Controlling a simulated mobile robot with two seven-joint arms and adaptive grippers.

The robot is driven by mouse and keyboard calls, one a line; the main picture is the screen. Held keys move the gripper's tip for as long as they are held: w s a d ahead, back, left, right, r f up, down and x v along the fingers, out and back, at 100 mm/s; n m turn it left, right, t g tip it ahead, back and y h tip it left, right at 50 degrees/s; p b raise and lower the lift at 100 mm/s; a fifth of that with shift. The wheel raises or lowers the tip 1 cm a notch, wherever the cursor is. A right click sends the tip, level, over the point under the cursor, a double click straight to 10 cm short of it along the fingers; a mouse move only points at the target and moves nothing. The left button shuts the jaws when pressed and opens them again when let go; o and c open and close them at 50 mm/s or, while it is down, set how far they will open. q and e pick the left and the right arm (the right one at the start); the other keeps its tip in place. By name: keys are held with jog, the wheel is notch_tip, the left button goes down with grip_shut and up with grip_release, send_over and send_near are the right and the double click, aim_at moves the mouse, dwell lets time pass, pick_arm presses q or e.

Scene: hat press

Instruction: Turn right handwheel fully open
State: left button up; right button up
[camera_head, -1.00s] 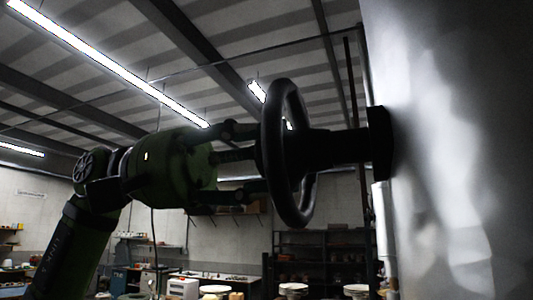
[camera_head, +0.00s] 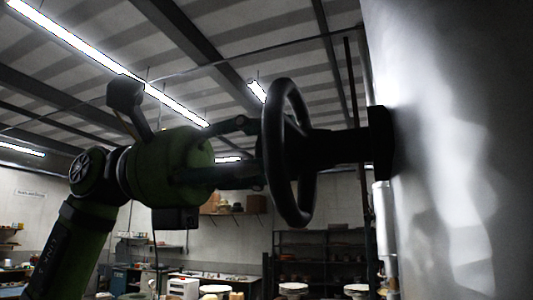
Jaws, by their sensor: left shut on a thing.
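The handwheel (camera_head: 306,185) is a dark round wheel seen almost edge-on, right of centre. Its shaft (camera_head: 340,146) runs right to a dark flange (camera_head: 380,143) on a shiny metal wall. My left gripper (camera_head: 256,152) comes in from the left on a green wrist and meets the near face of the wheel. It is shut on the handwheel; the exact contact of its fingers is dark and partly hidden by the rim. One finger shows toward the upper part of the wheel, another near its middle. My right gripper is out of view.
The curved metal wall (camera_head: 450,140) fills the right side, close to the wheel. A thin vertical pipe (camera_head: 365,150) stands left of it. Shelves (camera_head: 320,255) and benches are far behind. The space around the wheel's left side holds only my arm.

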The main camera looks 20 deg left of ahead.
pick_arm(q)
jog(key=n, duration=0.4)
jog(key=shift+n, duration=0.4)
jog(key=n, duration=0.4)
jog(key=shift+r+n, duration=0.1)
jog(key=shift+n, duration=0.2)
jog(key=n, duration=0.4)
jog(key=shift+n+t, duration=0.3)
jog(key=n, duration=0.3)
jog(key=shift+r+n, duration=0.1)
jog(key=shift+n, duration=0.2)
jog(key=n, duration=0.3)
jog(key=shift+a+n, duration=0.1)
jog(key=shift+n, duration=0.2)
jog(key=n, duration=0.3)
jog(key=shift+n, duration=0.3)
jog(key=n, duration=0.4)
jog(key=shift+n, duration=1.8)
